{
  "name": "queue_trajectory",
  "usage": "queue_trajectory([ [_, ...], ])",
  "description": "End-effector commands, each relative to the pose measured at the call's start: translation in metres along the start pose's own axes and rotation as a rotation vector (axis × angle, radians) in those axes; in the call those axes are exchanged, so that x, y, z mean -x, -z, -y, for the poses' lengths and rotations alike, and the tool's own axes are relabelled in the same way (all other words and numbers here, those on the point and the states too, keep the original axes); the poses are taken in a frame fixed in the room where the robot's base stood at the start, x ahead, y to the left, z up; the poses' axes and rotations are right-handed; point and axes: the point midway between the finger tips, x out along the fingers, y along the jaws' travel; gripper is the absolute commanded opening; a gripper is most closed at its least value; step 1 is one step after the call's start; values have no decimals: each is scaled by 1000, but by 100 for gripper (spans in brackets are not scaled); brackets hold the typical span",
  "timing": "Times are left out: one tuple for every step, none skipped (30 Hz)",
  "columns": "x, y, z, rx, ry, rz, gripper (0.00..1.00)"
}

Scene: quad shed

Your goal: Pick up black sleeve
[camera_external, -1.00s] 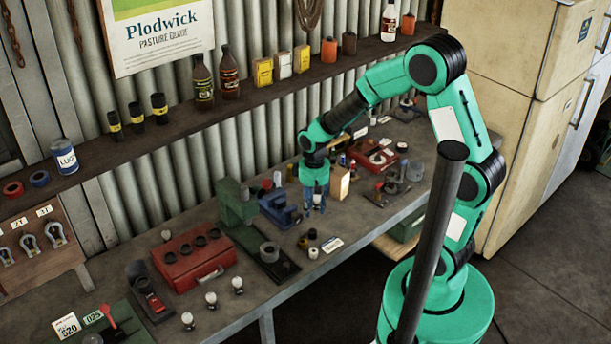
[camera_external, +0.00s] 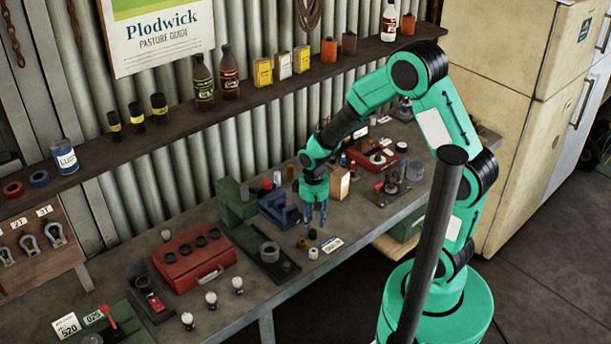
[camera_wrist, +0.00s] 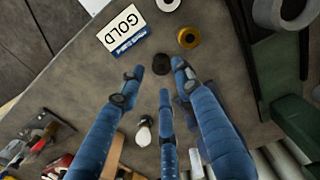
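The black sleeve (camera_external: 312,234) is a small dark ring on the workbench, near its front edge. It also shows in the wrist view (camera_wrist: 161,63), just beyond my fingertips. My gripper (camera_external: 316,224) has blue fingers pointing down, just above and beside the sleeve. In the wrist view my gripper (camera_wrist: 152,86) has its fingers spread with nothing between them. The fingers look apart from the sleeve.
A brass-coloured ring (camera_wrist: 188,37), a white ring (camera_wrist: 168,5) and a GOLD card (camera_wrist: 124,30) lie close to the sleeve. A green machine (camera_external: 236,204) and a blue vise (camera_external: 280,209) stand behind. A red toolbox (camera_external: 196,258) is left.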

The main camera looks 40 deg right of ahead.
Motion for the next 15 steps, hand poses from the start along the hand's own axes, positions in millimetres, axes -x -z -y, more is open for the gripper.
queue_trajectory([
  [-6, 0, 0, 0, 0, 2, 34],
  [-9, 0, 0, 0, 0, 2, 34],
  [-14, 0, 0, 0, 0, 2, 34],
  [-18, 0, 0, 0, 0, 3, 34],
  [-22, 1, 0, 0, 0, 3, 34],
  [-26, 1, 0, 0, 0, 3, 34],
  [-30, 2, 0, 0, 0, 2, 34],
  [-33, 2, 0, 0, 0, 2, 34],
  [-37, 2, 0, 0, 0, 1, 34],
  [-40, 2, 0, 0, 0, 2, 34],
  [-42, 2, 0, 0, 0, 2, 34],
  [-44, 2, 0, 0, 0, 1, 34],
  [-45, 2, 0, 0, 0, 1, 34],
  [-46, 2, 0, 0, 0, 0, 34],
  [-47, 2, 0, 0, 0, 0, 34],
])
